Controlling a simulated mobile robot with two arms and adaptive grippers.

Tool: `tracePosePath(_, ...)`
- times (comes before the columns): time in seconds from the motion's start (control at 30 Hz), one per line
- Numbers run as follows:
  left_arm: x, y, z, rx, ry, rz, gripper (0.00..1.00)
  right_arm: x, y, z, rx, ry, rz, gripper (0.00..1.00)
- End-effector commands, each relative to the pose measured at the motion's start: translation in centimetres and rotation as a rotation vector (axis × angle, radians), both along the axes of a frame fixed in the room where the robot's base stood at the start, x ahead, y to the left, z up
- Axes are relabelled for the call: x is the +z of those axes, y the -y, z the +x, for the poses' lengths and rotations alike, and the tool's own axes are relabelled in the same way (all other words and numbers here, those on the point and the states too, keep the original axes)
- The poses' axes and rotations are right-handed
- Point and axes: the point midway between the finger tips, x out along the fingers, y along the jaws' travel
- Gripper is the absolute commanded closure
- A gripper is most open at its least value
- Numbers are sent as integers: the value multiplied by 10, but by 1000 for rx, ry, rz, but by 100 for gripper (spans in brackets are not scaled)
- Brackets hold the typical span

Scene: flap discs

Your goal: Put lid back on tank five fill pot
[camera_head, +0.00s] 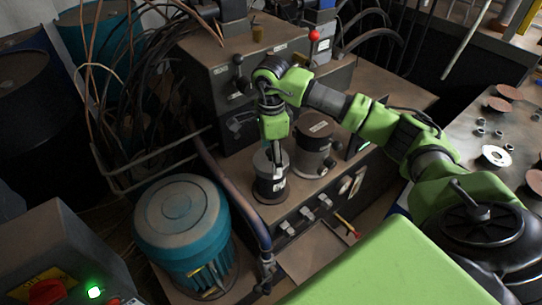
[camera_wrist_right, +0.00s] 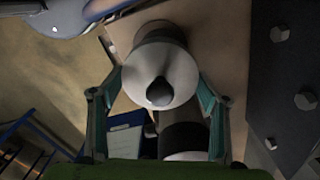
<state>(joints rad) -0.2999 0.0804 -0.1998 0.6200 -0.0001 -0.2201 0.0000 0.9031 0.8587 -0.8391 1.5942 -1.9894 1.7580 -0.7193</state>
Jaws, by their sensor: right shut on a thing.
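My right gripper (camera_head: 274,155) points down at the front fill pot (camera_head: 266,190), a dark cylinder with a white label, on the edge of the grey tank housing. In the right wrist view, the fingers (camera_wrist_right: 159,82) sit on either side of a pale round lid (camera_wrist_right: 140,85) with a dark knob facing the camera. The gripper is shut on this lid, at or just above the pot's mouth. Whether the lid is seated or apart from the rim, I cannot tell. A second pot (camera_head: 313,145) with a brownish top stands just behind and right. My left gripper is not in view.
A teal motor (camera_head: 182,220) stands front left, and a pipe (camera_head: 240,205) runs between it and the housing. Cables and hoses (camera_head: 120,100) crowd the back left. A tall control box (camera_head: 215,65) rises behind the pots. A bench at right holds several discs (camera_head: 496,156).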

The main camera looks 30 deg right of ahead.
Motion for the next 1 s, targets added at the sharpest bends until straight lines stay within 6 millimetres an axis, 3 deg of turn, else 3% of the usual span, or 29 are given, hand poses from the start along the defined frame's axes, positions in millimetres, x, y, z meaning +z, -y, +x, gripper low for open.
tracePosePath(0.53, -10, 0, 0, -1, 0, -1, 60, -12, 0, 0, -1, 1, 0, 55)
tracePosePath(0.57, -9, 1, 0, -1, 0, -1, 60, -10, 0, 0, -1, 1, 0, 24)
tracePosePath(0.6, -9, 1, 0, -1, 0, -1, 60, -10, 0, 0, -1, 1, 0, 13)
tracePosePath(0.87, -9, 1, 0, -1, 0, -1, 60, -11, 0, 0, 0, 0, 0, 12)
tracePosePath(0.93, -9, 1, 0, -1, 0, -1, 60, -11, 0, 0, 0, -1, 0, 0)
tracePosePath(1.0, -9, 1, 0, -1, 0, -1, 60, -11, 0, 0, 0, -1, 0, 0)
